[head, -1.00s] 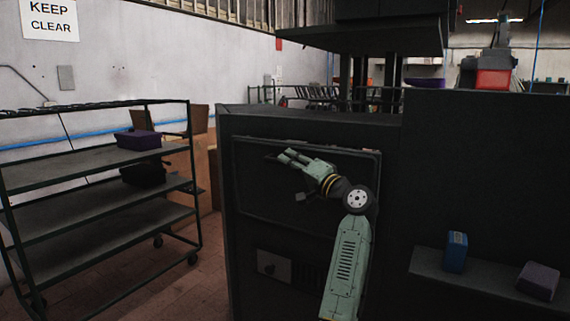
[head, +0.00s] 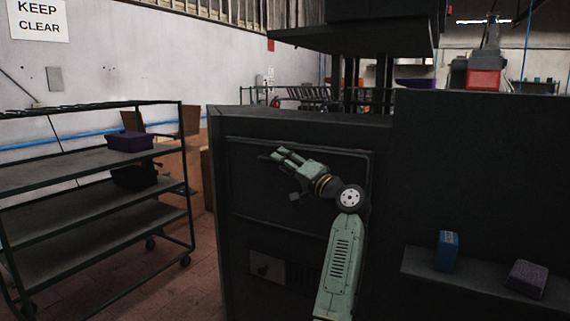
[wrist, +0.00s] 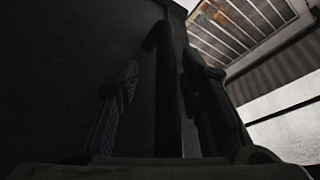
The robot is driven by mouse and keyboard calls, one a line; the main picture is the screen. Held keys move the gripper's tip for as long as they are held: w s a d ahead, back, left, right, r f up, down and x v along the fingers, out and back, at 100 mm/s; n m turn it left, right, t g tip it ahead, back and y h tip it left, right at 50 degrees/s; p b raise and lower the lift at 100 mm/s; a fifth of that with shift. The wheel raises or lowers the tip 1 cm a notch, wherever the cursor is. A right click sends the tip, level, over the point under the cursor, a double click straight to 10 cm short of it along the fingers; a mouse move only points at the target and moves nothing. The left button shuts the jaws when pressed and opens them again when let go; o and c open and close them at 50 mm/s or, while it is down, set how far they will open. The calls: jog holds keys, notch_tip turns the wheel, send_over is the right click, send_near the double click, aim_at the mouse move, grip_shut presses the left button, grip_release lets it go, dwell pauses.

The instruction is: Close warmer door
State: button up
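The warmer (head: 300,118) is a large dark cabinet in the middle of the head view. Its door (head: 250,195) is a dark rectangular panel in the upper front; it looks close to flush, but I cannot tell whether a narrow gap remains. My gripper (head: 273,154) is in front of the door's upper left part, pointing left. In the wrist view, the fingers of my gripper (wrist: 164,72) stand apart, with a dark upright bar (wrist: 168,95) showing between them. I cannot tell whether it is a handle or the door's edge, or whether the fingers touch it.
A shelf cart (head: 95,165) with a purple box (head: 130,141) stands at the left. A ledge (head: 420,267) at the right holds a blue box (head: 447,251) and a purple block (head: 528,279). Floor (head: 195,285) shows between cart and warmer.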

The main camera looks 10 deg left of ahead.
jog(key=v, duration=1.2)
